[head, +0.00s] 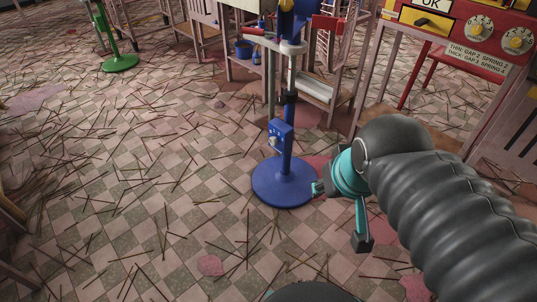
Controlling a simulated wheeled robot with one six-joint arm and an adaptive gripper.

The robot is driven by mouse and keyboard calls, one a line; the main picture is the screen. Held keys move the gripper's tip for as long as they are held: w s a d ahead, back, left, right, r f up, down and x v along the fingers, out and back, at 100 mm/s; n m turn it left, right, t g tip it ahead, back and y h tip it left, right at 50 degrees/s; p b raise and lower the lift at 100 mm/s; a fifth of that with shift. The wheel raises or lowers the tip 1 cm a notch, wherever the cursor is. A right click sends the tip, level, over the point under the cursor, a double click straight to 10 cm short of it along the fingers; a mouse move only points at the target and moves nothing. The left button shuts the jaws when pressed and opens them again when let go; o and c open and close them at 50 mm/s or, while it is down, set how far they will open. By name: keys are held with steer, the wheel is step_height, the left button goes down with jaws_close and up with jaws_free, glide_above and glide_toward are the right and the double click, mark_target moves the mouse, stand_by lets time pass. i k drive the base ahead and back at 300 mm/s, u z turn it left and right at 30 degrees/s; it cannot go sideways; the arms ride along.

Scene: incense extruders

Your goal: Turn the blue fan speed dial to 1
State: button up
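A blue fan stand (284,181) with a round base stands on the tiled floor near the middle of the head view. A blue control box (283,129) sits partway up its pole. A small pale dial (273,141) is on the box's left face; its setting is too small to read. My gripper (337,215) is right of the stand's base and lower than the box. Its teal fingers are spread apart, with a dark tip on the lower one and nothing seen between them. The fan's top is cut off by the frame.
Thin sticks and pinkish patches litter the floor. A green stand (120,62) is at the far left. A red panel (481,30) with two numbered dials is at the upper right.

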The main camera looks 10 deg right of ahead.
mark_target(273, 140)
steer(key=u, duration=0.7)
steer(key=i, duration=0.35)
steer(key=u, duration=0.35)
